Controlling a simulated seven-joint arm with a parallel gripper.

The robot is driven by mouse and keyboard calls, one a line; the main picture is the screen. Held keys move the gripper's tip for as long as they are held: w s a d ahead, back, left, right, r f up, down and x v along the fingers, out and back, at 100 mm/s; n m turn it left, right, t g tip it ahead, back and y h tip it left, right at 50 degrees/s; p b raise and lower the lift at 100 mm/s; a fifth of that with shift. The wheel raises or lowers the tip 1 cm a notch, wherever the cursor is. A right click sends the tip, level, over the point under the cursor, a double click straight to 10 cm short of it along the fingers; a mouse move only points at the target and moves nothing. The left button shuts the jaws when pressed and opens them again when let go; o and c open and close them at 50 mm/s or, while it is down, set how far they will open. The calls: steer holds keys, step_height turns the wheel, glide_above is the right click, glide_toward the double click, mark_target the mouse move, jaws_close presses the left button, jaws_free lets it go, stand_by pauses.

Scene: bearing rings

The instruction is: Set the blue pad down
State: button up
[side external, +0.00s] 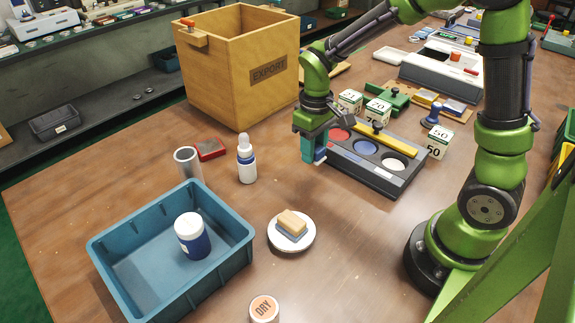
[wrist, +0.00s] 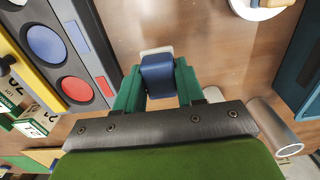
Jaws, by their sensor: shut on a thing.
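My gripper (side external: 313,152) is at the left end of the dark three-well tray (side external: 378,180), low over the wooden table. In the wrist view, my gripper (wrist: 157,88) has its green fingers shut on the blue pad (wrist: 158,76), a small blue block with a pale edge showing at its far side. The blue pad (side external: 320,154) is mostly hidden by the fingers in the side view. Whether its underside touches the table cannot be told.
The tray's red (wrist: 75,90) and blue (wrist: 46,43) discs lie left in the wrist view. A dropper bottle (side external: 246,165), metal tube (side external: 187,165), red-topped box (side external: 210,149) and plate with a sponge (side external: 291,240) stand nearby. A blue bin (side external: 125,295) and wooden EXPORT box (side external: 215,85) are further out.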

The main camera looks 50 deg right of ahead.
steer(key=w+d+f, duration=0.1)
steer(key=w+d, duration=0.6)
steer(key=w, duration=0.6)
glide_above(284, 140)
step_height(284, 140, down, 3)
steer(key=shift+d, duration=0.1)
steer(key=shift+f, duration=2.25)
steer(key=shift+f, duration=0.1)
steer(key=o, duration=1)
steer(key=shift+o, duration=0.2)
